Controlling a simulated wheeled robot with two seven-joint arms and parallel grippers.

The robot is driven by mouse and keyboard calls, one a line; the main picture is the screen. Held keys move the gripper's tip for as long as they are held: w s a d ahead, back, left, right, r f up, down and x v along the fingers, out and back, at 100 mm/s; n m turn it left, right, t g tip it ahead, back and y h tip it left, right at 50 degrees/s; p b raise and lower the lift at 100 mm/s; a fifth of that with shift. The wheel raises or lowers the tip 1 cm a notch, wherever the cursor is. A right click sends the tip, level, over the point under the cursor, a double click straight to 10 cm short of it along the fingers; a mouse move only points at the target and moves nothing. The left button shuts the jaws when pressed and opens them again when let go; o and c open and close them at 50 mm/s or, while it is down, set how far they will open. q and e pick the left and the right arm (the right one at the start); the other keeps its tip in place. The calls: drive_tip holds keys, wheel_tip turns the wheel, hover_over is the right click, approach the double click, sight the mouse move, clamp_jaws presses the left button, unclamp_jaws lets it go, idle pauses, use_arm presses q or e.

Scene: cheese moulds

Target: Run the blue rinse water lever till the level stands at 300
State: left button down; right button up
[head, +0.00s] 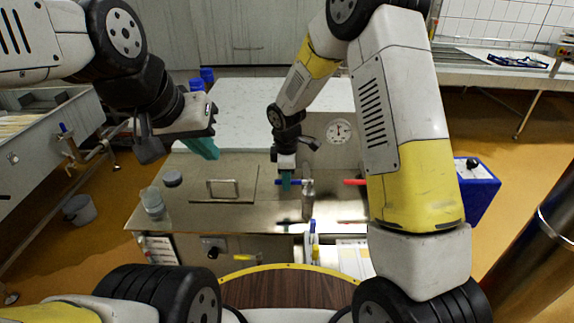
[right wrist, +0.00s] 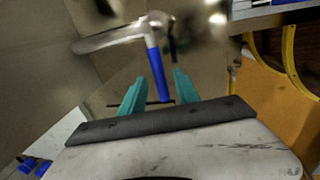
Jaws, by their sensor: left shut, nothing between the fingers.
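The blue lever (head: 279,182) sticks out to the left of the metal tap (head: 308,198) on the steel worktop. My right gripper (head: 286,186) is at the blue lever. In the right wrist view the blue lever (right wrist: 157,75) lies between the two teal fingers (right wrist: 158,84), which stand apart with a gap on each side. My left gripper (head: 205,147) is shut and empty, above the back left of the worktop. A red lever (head: 355,182) sticks out to the tap's right. No level reading of 300 can be made out.
A round dial (head: 338,131) sits behind the tap, too small to read. A flat lid with a handle (head: 223,188), a clear bottle (head: 152,202) and a dark round puck (head: 173,179) are on the worktop's left. A blue box (head: 478,187) stands at the right.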

clamp_jaws()
idle(1.4)
